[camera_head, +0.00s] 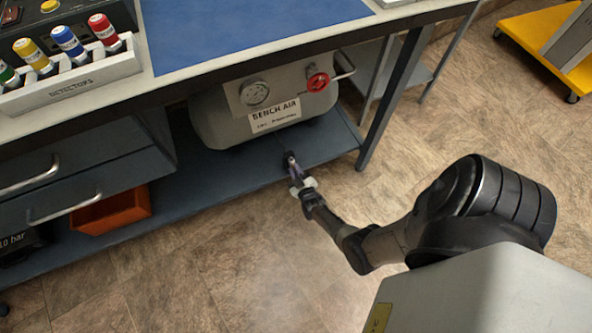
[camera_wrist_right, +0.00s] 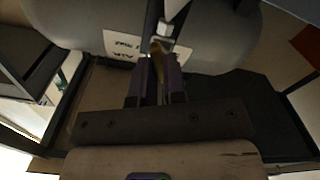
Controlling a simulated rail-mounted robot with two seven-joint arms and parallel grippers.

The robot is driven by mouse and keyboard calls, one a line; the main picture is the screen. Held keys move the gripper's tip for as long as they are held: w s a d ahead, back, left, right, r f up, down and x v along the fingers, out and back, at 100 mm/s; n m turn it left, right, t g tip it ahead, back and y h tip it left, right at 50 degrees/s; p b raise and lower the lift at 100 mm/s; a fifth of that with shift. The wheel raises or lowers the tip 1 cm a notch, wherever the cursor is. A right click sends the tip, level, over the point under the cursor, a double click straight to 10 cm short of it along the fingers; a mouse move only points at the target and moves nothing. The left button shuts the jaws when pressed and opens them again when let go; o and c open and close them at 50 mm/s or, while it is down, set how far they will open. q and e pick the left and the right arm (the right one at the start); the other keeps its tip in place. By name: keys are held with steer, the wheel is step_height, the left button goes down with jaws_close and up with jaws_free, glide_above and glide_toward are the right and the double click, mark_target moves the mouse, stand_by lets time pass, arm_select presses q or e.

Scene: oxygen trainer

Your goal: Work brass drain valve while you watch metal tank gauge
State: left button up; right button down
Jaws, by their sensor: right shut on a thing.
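The grey metal tank (camera_head: 215,118) sits on the low shelf under the bench. It carries a "BENCH AIR" label, a round white-faced gauge (camera_head: 255,93) and a red handwheel (camera_head: 317,81). The gauge needle is too small to read. My right gripper (camera_head: 292,163) is low in front of the tank, at the shelf's front edge. In the right wrist view my right gripper (camera_wrist_right: 158,75) is shut on the brass drain valve (camera_wrist_right: 157,58), whose brass part shows between the fingers just below the tank (camera_wrist_right: 215,38). Most of the valve is hidden. My left gripper is not in view.
The bench (camera_head: 160,80) overhangs the tank, with a blue mat (camera_head: 240,30) and a detector rack (camera_head: 75,85) on top. Drawers (camera_head: 70,160) and an orange bin (camera_head: 110,210) are left. A bench leg (camera_head: 393,95) stands right of the tank. Open floor lies in front.

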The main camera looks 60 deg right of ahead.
stand_by(0.3)
steer(key=c, duration=1.2)
jaws_free()
steer(key=shift+a, duration=0.1)
steer(key=shift+p+v, duration=2.3)
steer(key=shift+v, duration=4.55)
